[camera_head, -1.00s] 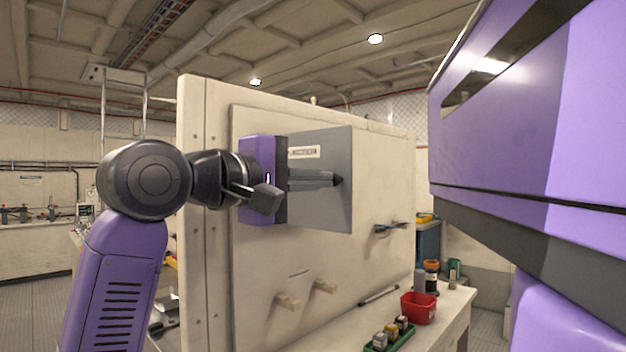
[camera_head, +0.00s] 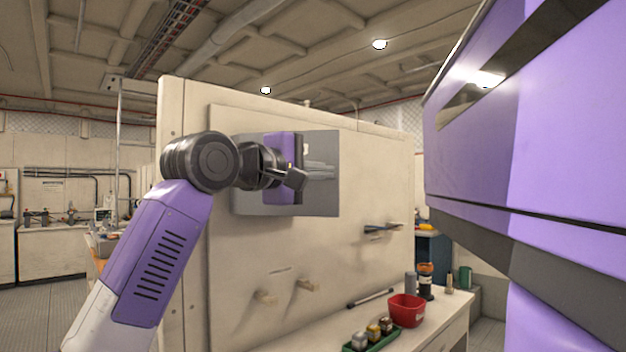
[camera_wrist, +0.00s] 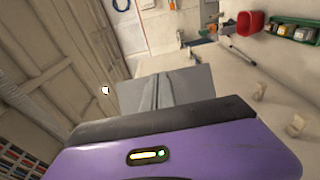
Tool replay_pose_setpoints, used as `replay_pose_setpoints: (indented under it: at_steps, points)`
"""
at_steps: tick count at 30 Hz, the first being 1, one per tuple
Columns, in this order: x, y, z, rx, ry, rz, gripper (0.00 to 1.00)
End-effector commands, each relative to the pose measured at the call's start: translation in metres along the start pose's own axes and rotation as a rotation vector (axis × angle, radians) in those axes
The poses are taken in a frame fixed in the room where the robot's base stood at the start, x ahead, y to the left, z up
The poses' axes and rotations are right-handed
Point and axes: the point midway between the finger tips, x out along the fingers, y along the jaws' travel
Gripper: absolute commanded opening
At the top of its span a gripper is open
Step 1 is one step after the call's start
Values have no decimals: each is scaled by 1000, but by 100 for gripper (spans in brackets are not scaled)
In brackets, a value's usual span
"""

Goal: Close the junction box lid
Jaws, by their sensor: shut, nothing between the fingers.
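The junction box on the upright cream panel shows in the head view as a flat grey lid face (camera_head: 327,195). My gripper (camera_head: 322,171) is in front of it, with its purple body hiding the lid's middle. The fingers are shut with nothing between them and lie close against the grey face; I cannot tell whether they touch it. In the wrist view the grey lid (camera_wrist: 196,83) stands beyond the gripper's purple body, with the fingers (camera_wrist: 168,90) in front of it. The box's inside and the hinge are not visible, so I cannot tell how far the lid stands open.
The cream panel (camera_head: 235,240) rises behind a bench. Pegs (camera_head: 306,285) and a tool on a holder (camera_head: 382,230) stick out of it. A red bin (camera_head: 406,310), a green tray (camera_head: 362,343) and bottles (camera_head: 425,280) stand on the bench below. My own purple body fills the right side.

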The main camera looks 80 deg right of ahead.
Motion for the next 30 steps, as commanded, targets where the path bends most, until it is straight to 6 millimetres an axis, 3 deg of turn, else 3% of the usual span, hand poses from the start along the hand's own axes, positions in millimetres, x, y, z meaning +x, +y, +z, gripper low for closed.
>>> replay_pose_setpoints:
  at_steps: [9, 15, 30]
  points:
    - [55, 0, -18, -1, -1, -2, 0]
    - [81, 1, -32, 7, 149, -4, 0]
    - [134, 5, -88, -4, 141, 0, 0]
